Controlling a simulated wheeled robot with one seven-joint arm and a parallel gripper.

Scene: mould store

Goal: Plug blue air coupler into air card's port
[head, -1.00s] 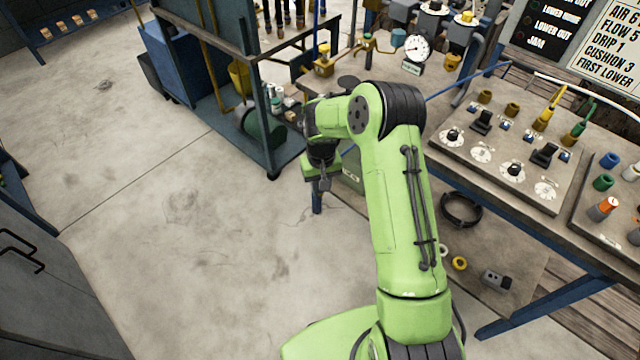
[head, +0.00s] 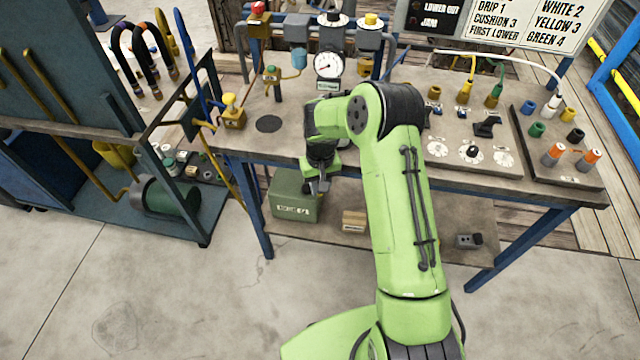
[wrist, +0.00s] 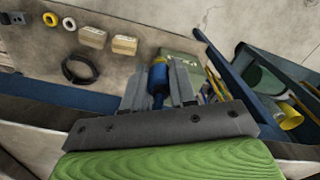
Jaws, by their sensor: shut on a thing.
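My gripper (wrist: 160,85) is shut on the blue air coupler (wrist: 158,79), which sits between its two fingers in the wrist view. In the head view my gripper (head: 319,186) hangs in front of the bench, and the coupler cannot be made out there. Port sockets, such as a yellow one (head: 434,92) and a blue one (head: 528,108), are on the panels at the right. Their numbers are too small to read.
The bench (head: 285,150) has a gauge (head: 328,66) and valves at the back. A green box (head: 294,196) and a wooden block (head: 354,221) lie on the lower shelf. A rack with hoses (head: 150,60) stands at the left. The floor in front is clear.

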